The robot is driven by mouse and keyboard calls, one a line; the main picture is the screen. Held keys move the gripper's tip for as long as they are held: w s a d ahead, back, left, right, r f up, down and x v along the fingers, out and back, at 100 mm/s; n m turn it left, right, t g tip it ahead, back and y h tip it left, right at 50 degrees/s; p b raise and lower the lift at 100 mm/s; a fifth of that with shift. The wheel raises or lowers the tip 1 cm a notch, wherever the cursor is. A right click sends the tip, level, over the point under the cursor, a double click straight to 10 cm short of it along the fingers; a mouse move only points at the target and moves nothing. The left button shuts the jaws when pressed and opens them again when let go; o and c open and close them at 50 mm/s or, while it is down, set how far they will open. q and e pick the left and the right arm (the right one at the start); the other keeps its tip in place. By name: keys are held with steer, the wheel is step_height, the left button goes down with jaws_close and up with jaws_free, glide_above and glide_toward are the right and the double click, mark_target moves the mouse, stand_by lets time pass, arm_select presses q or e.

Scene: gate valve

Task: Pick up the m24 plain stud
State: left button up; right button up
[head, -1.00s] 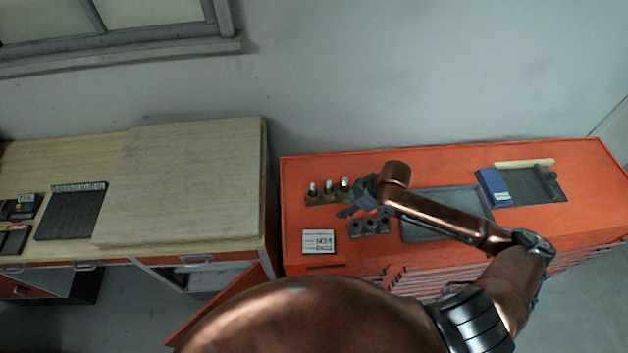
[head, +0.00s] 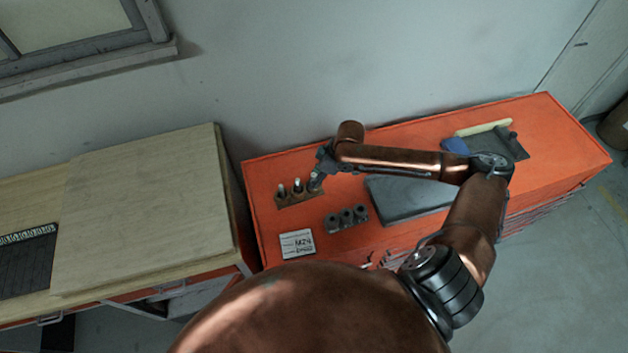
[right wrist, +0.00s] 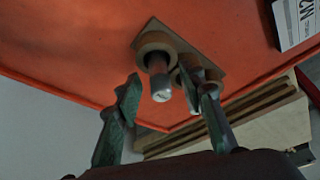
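A wooden holder (head: 300,198) stands at the left end of the orange cabinet with three upright metal studs in it. The left stud (head: 282,190) and middle stud (head: 297,185) show clearly. My right gripper (head: 317,178) is at the right-hand stud and partly hides it. In the right wrist view, the fingers of my right gripper (right wrist: 165,107) are open, with a stud (right wrist: 159,82) between them and gaps on both sides. Another stud (right wrist: 190,78) is partly hidden behind the right finger. I cannot tell which stud is the plain one. My left gripper is not in view.
A white card marked M24 (head: 297,244) lies in front of the holder. A dark block with round parts (head: 346,217) and a grey tray (head: 400,202) are to the right. A blue box (head: 455,146) lies farther right. A wooden bench (head: 140,210) stands left.

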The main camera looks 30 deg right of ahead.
steer(key=shift+w+a+f, duration=0.15)
steer(key=shift+w+f, duration=0.1)
steer(key=shift+f, duration=0.35)
steer(key=shift+r, duration=0.1)
jaws_close()
